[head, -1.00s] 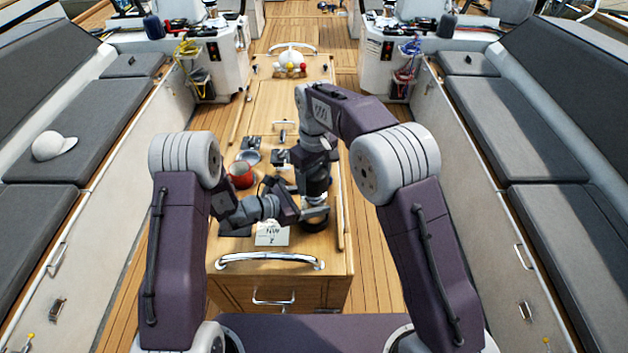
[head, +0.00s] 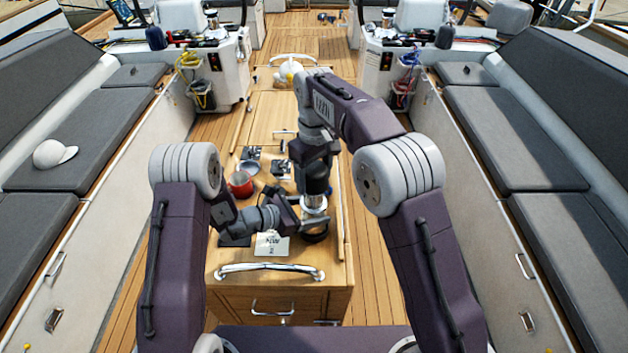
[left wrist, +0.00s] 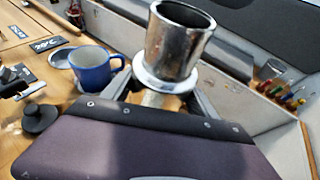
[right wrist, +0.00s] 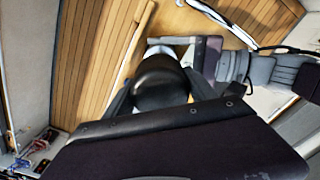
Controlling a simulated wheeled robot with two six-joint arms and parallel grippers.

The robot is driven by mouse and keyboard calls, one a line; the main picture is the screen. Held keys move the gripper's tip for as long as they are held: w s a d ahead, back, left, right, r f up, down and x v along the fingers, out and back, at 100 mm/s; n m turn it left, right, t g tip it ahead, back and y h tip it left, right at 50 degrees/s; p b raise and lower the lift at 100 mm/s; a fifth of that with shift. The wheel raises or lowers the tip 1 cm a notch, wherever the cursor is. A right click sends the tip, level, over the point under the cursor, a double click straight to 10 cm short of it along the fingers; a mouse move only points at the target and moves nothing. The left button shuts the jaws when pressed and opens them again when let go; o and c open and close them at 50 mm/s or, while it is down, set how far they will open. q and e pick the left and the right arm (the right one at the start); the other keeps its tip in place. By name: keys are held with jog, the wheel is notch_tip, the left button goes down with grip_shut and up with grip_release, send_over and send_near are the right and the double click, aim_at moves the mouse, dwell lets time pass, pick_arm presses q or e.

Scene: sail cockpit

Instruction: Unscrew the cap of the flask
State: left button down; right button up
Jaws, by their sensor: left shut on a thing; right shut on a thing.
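The flask (head: 314,202) is silver and stands over the wooden table near its front right. In the left wrist view its silver upper part (left wrist: 178,48) shows an open, dark mouth above a flared collar. My left gripper (head: 303,219) is shut on the flask from the left, below that collar. The black cap (head: 316,179) is apart from the flask, just above its mouth. My right gripper (head: 318,166) is shut on the cap from above; the cap also shows between its fingers in the right wrist view (right wrist: 160,82). The flask's lower part is mostly hidden.
A red mug (head: 240,183) and a white card (head: 271,244) are on the table (head: 283,110) left of the flask. A blue mug (left wrist: 92,72) shows in the left wrist view. A chrome rail (head: 268,270) runs along the table's front edge. Grey benches flank both sides.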

pick_arm(q)
jog(key=shift+c, duration=0.8)
grip_release()
jog(key=shift+s+a+r, duration=0.15)
jog(key=shift+a, duration=0.15)
jog(key=b+v, duration=0.3)
jog(key=v, duration=0.8)
